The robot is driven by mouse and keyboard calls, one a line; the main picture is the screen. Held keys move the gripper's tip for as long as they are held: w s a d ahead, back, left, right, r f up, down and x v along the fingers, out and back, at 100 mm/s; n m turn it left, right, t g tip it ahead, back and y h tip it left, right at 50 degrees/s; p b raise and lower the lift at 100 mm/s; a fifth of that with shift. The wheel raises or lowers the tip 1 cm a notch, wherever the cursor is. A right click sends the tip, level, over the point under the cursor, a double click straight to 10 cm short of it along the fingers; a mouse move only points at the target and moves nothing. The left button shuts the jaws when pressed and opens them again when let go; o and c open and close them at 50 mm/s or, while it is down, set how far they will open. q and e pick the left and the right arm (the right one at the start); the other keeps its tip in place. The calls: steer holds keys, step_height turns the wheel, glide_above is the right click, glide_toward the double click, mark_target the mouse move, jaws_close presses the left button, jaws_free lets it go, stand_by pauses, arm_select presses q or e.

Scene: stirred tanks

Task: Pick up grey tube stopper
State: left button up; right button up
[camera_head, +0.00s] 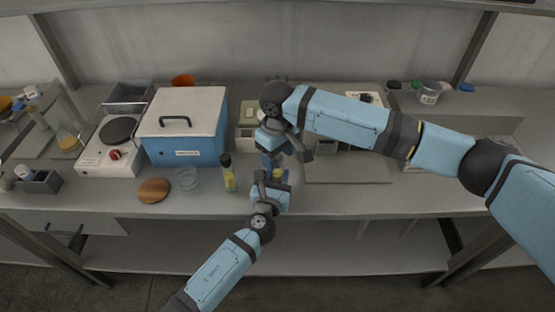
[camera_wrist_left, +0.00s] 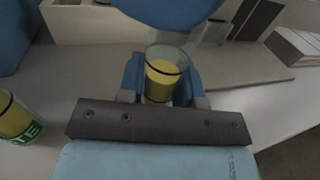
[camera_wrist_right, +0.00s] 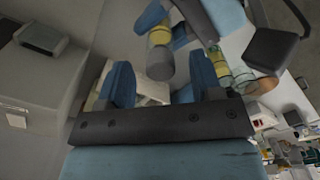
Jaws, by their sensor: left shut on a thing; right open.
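My left gripper (camera_head: 271,176) is shut on a clear tube with yellow contents (camera_wrist_left: 162,80), which shows between its fingers in the left wrist view. In the right wrist view a grey stopper (camera_wrist_right: 160,65) shows at the near end of that tube, beyond the opening between my right fingers. My right gripper (camera_wrist_right: 150,85) is open and empty, with a finger on either side of this view's middle. In the head view the right gripper (camera_head: 283,150) is just above and behind the left one, and the stopper is hidden there.
A dark-capped bottle (camera_head: 229,173) stands close left of the grippers, beside glass dishes (camera_head: 187,180) and a round brown mat (camera_head: 154,190). A blue box with a white lid (camera_head: 187,125) stands behind. A flat grey board (camera_head: 347,169) lies to the right.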

mark_target(278, 157)
steer(key=shift+f, duration=0.4)
steer(key=shift+c, duration=0.4)
jaws_close()
steer(key=shift+r, duration=0.1)
step_height(278, 157, up, 10)
